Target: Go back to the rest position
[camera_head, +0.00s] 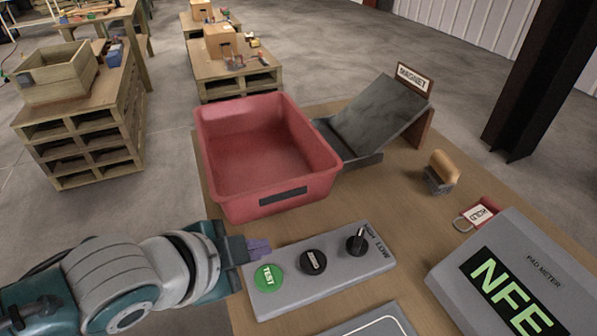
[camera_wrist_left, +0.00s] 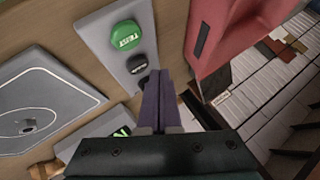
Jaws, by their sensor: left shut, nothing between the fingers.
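My left gripper (camera_head: 258,248) reaches in from the left in the head view. Its purple fingers are shut together with nothing between them, beside the green TEST button (camera_head: 268,277) at the left end of the grey control panel (camera_head: 337,283). In the left wrist view the closed fingers (camera_wrist_left: 157,76) point towards the panel (camera_wrist_left: 97,32), with the green button (camera_wrist_left: 125,34) beyond their tips. I cannot tell whether they touch the panel. My right gripper is not in view.
An empty red bin (camera_head: 262,207) stands just behind the panel. A grey MAGNET ramp (camera_head: 378,112), a wooden-handled block (camera_head: 441,173), a red tag (camera_head: 478,214) and the NFE pad meter (camera_head: 520,285) occupy the table's right side. Bare wood (camera_head: 400,210) lies between.

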